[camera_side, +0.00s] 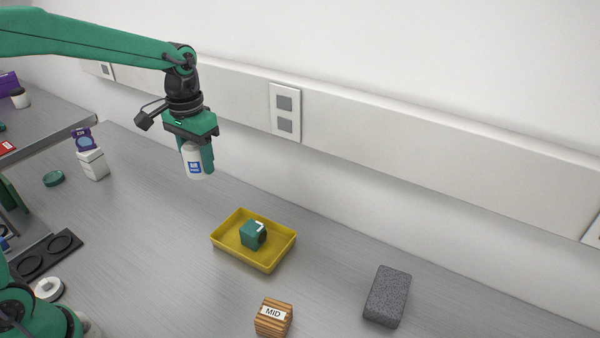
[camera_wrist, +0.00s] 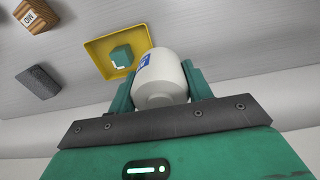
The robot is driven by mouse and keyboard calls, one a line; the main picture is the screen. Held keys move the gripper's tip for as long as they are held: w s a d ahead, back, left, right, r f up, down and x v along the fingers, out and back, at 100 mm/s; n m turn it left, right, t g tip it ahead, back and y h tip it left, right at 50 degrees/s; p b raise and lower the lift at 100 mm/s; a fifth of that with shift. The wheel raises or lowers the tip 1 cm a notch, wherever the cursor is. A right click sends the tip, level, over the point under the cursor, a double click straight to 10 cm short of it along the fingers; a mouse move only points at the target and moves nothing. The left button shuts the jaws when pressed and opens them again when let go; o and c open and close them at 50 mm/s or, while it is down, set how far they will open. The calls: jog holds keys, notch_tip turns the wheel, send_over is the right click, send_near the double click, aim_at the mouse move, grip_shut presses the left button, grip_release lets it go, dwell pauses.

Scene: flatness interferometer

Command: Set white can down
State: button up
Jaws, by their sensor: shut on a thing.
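My gripper (camera_side: 198,158) is shut on a white can (camera_side: 194,163) with a blue label, and holds it above the grey bench. In the wrist view the white can (camera_wrist: 162,75) sits between the two green fingers of my gripper (camera_wrist: 160,88). In the side view the can hangs roughly upright, behind and to the left of a yellow tray (camera_side: 224,246). The underside of the can is hidden in the side view.
A green block (camera_side: 252,235) lies in the yellow tray. A wooden block marked MID (camera_side: 272,318) and a grey block (camera_side: 387,297) stand to the right. White boxes (camera_side: 94,164), a green disc (camera_side: 54,178) and a black two-ring holder (camera_side: 48,254) are at left. A wall runs behind.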

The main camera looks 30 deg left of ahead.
jog(key=shift+d, duration=0.1)
dwell(0.3)
jog(key=shift+s+d+f, duration=0.1)
jog(key=shift+s+d, duration=0.2)
jog(key=shift+d, duration=0.15)
jog(key=s+d+f+n, duration=0.3)
jog(key=s+d+n, duration=0.2)
jog(key=s, duration=0.5)
jog(key=s+d+f+n, duration=0.3)
jog(key=s+d+n, duration=0.3)
jog(key=s+d, duration=0.3)
jog(key=shift+s+d+f, duration=0.35)
jog(key=shift+s, duration=0.45)
jog(key=w+a+f, duration=0.2)
jog(key=w, duration=0.1)
jog(key=w+a+f, duration=0.2)
jog(key=a, duration=0.1)
jog(key=w+a+f, duration=0.3)
jog(key=shift+w, duration=0.3)
jog(key=shift+f, duration=0.1)
